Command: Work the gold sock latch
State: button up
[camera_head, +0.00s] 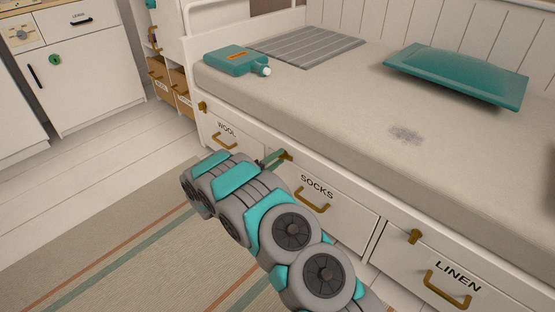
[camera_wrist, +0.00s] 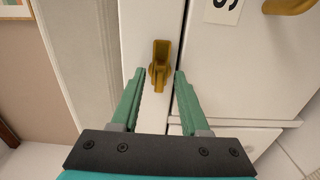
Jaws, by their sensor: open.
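The gold sock latch (camera_head: 286,155) sits on the white bed frame at the upper left corner of the SOCKS drawer (camera_head: 345,212). In the wrist view the latch (camera_wrist: 160,62) lies just beyond and between the tips of my green fingers. My gripper (camera_wrist: 157,82) is open, with one finger on each side of the latch's lower end. I cannot tell whether either finger touches it. In the head view my gripper (camera_head: 270,158) is at the latch, partly hidden behind my arm.
The WOOL drawer (camera_head: 238,149), with its own gold latch (camera_head: 202,106), is to the left. The LINEN drawer (camera_head: 470,282), with its latch (camera_head: 415,237), is to the right.

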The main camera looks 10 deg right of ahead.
grip_shut()
dwell(0.6)
jog(key=shift+f+m+b, duration=0.1)
jog(key=shift+m+b, duration=1)
jog(key=shift+m, duration=7.7)
grip_release()
